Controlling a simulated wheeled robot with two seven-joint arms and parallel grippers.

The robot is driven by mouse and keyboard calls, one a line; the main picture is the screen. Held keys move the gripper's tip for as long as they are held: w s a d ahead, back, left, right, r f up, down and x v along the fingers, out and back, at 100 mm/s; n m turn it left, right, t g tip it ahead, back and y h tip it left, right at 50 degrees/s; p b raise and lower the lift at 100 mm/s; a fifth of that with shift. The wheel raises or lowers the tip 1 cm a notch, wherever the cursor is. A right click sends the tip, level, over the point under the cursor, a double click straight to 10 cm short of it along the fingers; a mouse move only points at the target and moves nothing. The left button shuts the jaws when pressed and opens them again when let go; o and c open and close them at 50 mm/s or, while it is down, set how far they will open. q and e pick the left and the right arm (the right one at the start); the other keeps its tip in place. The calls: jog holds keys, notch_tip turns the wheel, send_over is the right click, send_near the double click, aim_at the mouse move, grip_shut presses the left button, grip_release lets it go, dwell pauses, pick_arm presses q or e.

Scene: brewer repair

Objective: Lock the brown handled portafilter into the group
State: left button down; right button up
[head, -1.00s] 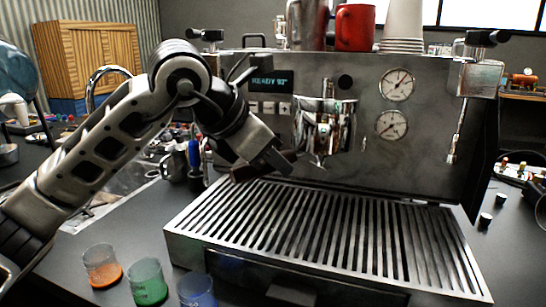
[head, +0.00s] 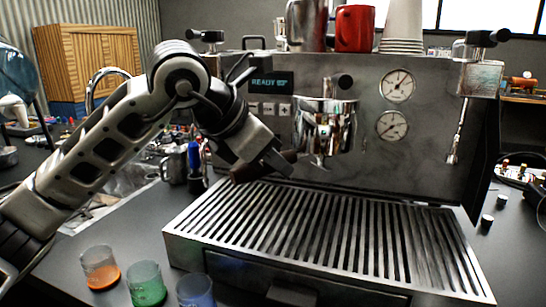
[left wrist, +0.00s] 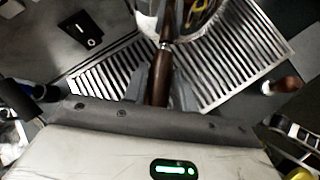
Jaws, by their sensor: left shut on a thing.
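My left gripper (head: 280,166) is shut on the brown handle (head: 252,170) of the portafilter, in front of the espresso machine's left half. In the left wrist view the brown handle (left wrist: 160,78) runs away from between the fingers (left wrist: 160,110) to a shiny round metal part (left wrist: 200,18) at the top edge. In the head view the chrome group (head: 325,122) sits on the machine front, with bright metal at the handle's level just below it. The joint between portafilter and group is not clear, so I cannot tell whether they are engaged. My right gripper is not in view.
The slatted drip tray (head: 330,235) lies below, clear on top. Orange (head: 100,268), green (head: 146,284) and blue (head: 196,291) cups stand at its left front. A steam wand (head: 455,140) hangs at the right. A red mug (head: 355,28) stands on top.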

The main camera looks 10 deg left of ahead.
pick_arm(q)
jog(key=shift+r, duration=0.3)
jog(key=shift+d+b, duration=0.1)
jog(key=shift+b, duration=0.25)
jog(key=shift+s+d+f+n+t+y+b, duration=0.1)
jog(key=shift+s+d+n+t+y+b, duration=0.2)
jog(key=shift+n+t+b, duration=0.15)
jog(key=s+d+n+t+y+b, duration=0.1)
jog(key=s+d+n+y+b, duration=0.2)
jog(key=d+n+y+b, duration=0.2)
jog(key=n, duration=0.2)
jog(key=shift+d+n+y+b, duration=0.25)
jog(key=shift+n+y+b, duration=0.1)
jog(key=shift+y, duration=0.05)
dwell(0.5)
jog(key=shift+t, duration=0.25)
jog(key=c, duration=1)
grip_release()
jog(key=shift+s, duration=0.1)
jog(key=shift+c, duration=0.2)
